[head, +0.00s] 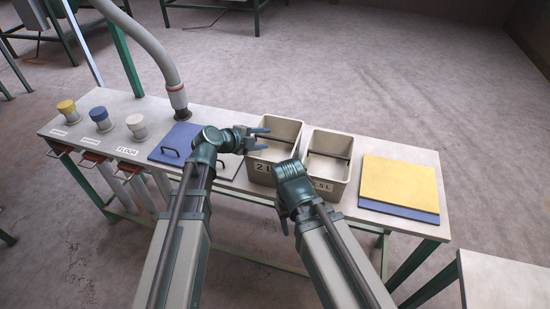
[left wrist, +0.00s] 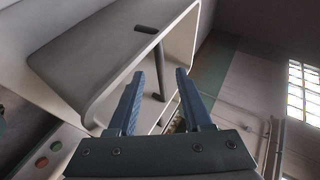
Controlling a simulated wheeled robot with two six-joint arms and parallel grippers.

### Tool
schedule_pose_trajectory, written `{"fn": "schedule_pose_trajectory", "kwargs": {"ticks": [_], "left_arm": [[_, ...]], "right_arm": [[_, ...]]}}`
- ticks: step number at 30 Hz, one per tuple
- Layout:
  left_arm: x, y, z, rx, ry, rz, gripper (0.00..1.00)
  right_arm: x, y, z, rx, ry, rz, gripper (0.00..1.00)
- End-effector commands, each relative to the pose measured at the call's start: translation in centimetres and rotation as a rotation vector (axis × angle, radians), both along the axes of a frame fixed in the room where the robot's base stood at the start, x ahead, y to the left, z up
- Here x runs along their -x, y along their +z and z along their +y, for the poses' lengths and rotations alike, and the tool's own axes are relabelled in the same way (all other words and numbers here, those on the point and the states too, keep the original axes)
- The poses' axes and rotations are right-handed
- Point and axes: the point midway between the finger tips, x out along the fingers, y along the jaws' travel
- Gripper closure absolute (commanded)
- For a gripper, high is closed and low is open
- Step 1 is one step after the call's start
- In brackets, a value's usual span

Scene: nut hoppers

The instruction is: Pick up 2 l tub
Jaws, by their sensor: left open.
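The 2 l tub (head: 279,127) is a beige open box on the bench, with a "2 L" label on its front, partly covered by my right arm. A dark bar crosses its inside. My left gripper (head: 261,138) is open at the tub's left rim, its fingers pointing right.
A second beige tub (head: 331,143), its label ending in "5 L", stands close on the right. A yellow board (head: 398,178) lies on a blue one (head: 400,211) farther right. A blue lid with a handle (head: 172,139) and a grey hose (head: 173,75) are left.

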Motion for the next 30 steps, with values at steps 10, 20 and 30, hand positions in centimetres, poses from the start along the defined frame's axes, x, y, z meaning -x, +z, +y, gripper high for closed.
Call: {"fn": "schedule_pose_trajectory", "kwargs": {"ticks": [10,20,30], "left_arm": [[-1.11,-0.97,-1.18,0.001,0.001,0.001,0.5],[-1.11,-0.97,-1.15,0.001,0.001,0.001,1.0],[-1.09,-0.98,-1.14,0.0,0.0,0.0,1.0]], "right_arm": [[0.0,-0.97,0.0,0.0,0.0,0.0,0.5],[0.0,-0.97,0.0,0.0,0.0,0.0,0.5],[0.0,-0.98,0.0,0.0,0.0,0.0,0.5]]}}
